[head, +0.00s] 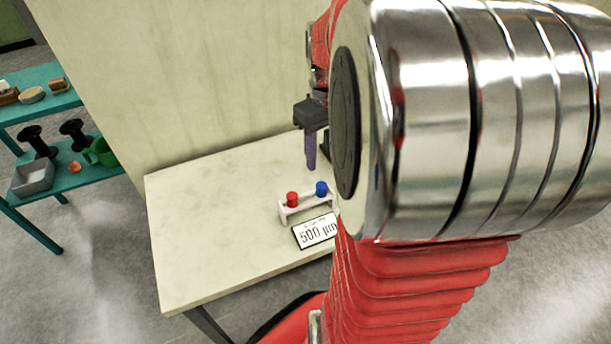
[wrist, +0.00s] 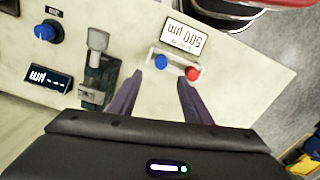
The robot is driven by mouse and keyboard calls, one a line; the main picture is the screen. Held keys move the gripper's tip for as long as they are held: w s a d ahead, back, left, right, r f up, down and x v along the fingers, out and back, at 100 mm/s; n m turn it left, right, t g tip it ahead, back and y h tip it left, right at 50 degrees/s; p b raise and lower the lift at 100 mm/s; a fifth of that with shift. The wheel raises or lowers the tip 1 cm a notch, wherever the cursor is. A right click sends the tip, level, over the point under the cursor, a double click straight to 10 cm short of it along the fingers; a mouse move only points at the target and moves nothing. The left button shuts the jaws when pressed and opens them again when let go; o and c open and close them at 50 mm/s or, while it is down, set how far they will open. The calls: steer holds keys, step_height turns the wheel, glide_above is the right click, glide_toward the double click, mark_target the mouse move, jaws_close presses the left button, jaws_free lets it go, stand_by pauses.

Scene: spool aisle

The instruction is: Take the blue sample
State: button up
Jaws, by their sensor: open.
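The blue sample (head: 321,188) has a round blue top and stands at the right end of a small white rack (head: 292,216) on the pale table. A red sample (head: 292,199) stands at the rack's other end. In the wrist view the blue sample (wrist: 161,62) lies just beyond the fingertips and the red sample (wrist: 193,74) is to its right. My gripper (head: 311,166) points down behind the rack in the head view, apart from it. In the wrist view my gripper (wrist: 160,77) shows two spread purple fingers with nothing between them. My arm covers the table's right part in the head view.
A sign reading 500 µm (head: 317,231) lies in front of the rack. In the wrist view a grey and black device (wrist: 97,68), a blue knob (wrist: 45,31) and a dark display (wrist: 48,79) are left of my fingers. The table's left side (head: 190,220) is clear. A teal shelf (head: 50,170) stands far left.

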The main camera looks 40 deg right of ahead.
glide_above(321, 184)
steer(key=shift+f, duration=2.4)
steer(key=shift+f, duration=0.1)
steer(key=shift+f, duration=2.5)
steer(key=shift+c, duration=0.7)
steer(key=c, duration=1)
steer(key=shift+r, duration=0.1)
step_height(321, 184, up, 10)
